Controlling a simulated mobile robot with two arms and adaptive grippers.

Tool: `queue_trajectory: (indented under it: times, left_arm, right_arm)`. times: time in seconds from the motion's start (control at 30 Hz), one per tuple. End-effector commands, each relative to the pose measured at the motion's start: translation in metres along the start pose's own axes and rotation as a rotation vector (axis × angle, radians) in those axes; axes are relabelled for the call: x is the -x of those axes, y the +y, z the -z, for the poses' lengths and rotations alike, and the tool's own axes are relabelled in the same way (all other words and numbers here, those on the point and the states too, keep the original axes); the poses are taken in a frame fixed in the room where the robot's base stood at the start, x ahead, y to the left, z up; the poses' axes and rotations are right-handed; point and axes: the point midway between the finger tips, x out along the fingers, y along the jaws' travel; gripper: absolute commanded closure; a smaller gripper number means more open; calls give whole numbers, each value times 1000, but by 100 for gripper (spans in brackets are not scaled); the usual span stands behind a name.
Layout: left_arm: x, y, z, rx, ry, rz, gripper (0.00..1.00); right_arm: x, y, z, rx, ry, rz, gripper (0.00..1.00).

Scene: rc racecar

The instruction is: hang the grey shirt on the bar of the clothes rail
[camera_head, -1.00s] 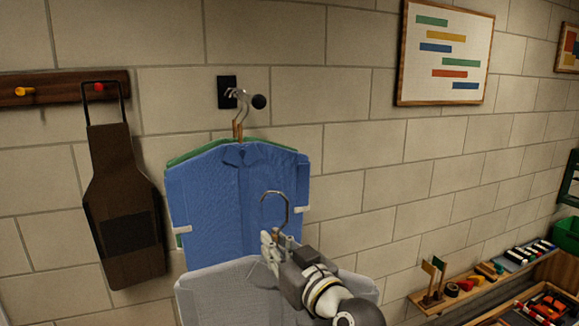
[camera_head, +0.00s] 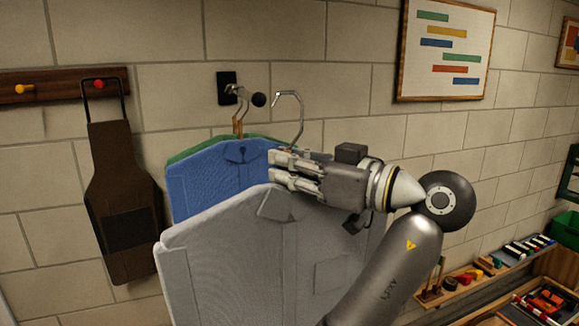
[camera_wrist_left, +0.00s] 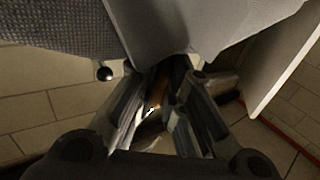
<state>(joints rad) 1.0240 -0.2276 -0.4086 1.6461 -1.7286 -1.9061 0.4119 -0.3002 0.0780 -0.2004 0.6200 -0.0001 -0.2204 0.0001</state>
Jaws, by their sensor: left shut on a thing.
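The grey shirt (camera_head: 235,255) hangs on a hanger in front of the blue shirt and covers its lower part. The hanger's metal hook (camera_head: 301,118) stands above my left gripper (camera_head: 277,171), which is shut on the hanger near its neck. The hook's curved top is just right of the black ball end of the short wall bar (camera_head: 243,95), and appears apart from it. The blue shirt (camera_head: 205,180) and a green shirt (camera_head: 195,150) hang from that bar. In the left wrist view, grey cloth (camera_wrist_left: 180,25) shows beyond the fingers. My right gripper is not in view.
A brown apron (camera_head: 122,190) hangs on a wooden peg rack (camera_head: 55,90) at the left. A framed chart (camera_head: 445,50) is on the wall at the right. Below it, a shelf (camera_head: 450,292) holds small items.

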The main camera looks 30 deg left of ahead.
Motion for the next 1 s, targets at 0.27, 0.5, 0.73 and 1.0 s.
queue_trajectory:
  times: [0.27, 0.5, 0.73, 1.0]
  left_arm:
    - [-16, 10, 2, 2, 3, 0, 100]
    - [-30, 20, 2, 1, 3, 0, 100]
    - [-43, 28, 2, 1, 4, -1, 100]
    - [-58, 38, 2, 1, 2, 0, 100]
  right_arm:
    - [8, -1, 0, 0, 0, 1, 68]
    - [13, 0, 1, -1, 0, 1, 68]
    - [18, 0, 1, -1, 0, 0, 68]
    - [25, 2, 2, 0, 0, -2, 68]
